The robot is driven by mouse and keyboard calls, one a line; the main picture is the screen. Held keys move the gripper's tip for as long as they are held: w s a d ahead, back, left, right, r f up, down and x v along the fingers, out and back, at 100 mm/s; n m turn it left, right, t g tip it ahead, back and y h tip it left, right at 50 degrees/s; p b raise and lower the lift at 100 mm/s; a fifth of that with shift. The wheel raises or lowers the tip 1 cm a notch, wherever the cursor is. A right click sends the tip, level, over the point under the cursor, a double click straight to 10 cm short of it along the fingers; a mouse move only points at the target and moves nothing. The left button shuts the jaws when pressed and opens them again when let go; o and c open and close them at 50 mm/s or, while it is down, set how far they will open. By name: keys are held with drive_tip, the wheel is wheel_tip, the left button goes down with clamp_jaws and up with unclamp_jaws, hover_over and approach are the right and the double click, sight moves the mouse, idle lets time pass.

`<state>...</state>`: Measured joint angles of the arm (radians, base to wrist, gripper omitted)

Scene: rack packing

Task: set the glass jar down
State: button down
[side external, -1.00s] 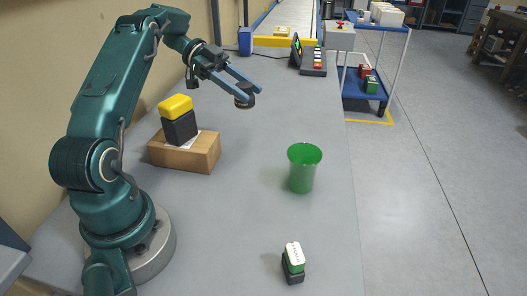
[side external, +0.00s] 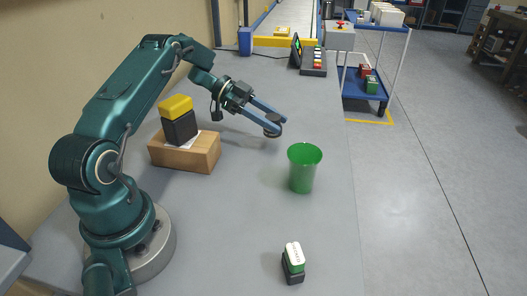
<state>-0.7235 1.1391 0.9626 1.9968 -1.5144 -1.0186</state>
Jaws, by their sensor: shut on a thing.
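My gripper (side external: 275,123) has two long blue-grey fingers, shut on a small dark round thing (side external: 272,131) at their tips. This is taken to be the glass jar; its clear walls cannot be made out at this size. It is held over the grey table, left of and behind the green cup, apart from it. Whether it touches the table cannot be told. No other glass jar shows.
A green cup (side external: 303,172) stands close to the gripper's right. A yellow-topped black block (side external: 178,124) sits on a cardboard box (side external: 190,156) at left. A small green, black and white item (side external: 293,261) stands in front. The table (side external: 230,225) is clear between them.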

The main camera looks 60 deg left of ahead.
sight(273, 134)
drive_tip(key=shift+f, duration=2)
drive_tip(key=shift+f, duration=0.2)
drive_tip(key=shift+c, duration=1.8)
unclamp_jaws()
drive_tip(key=shift+r, duration=0.15)
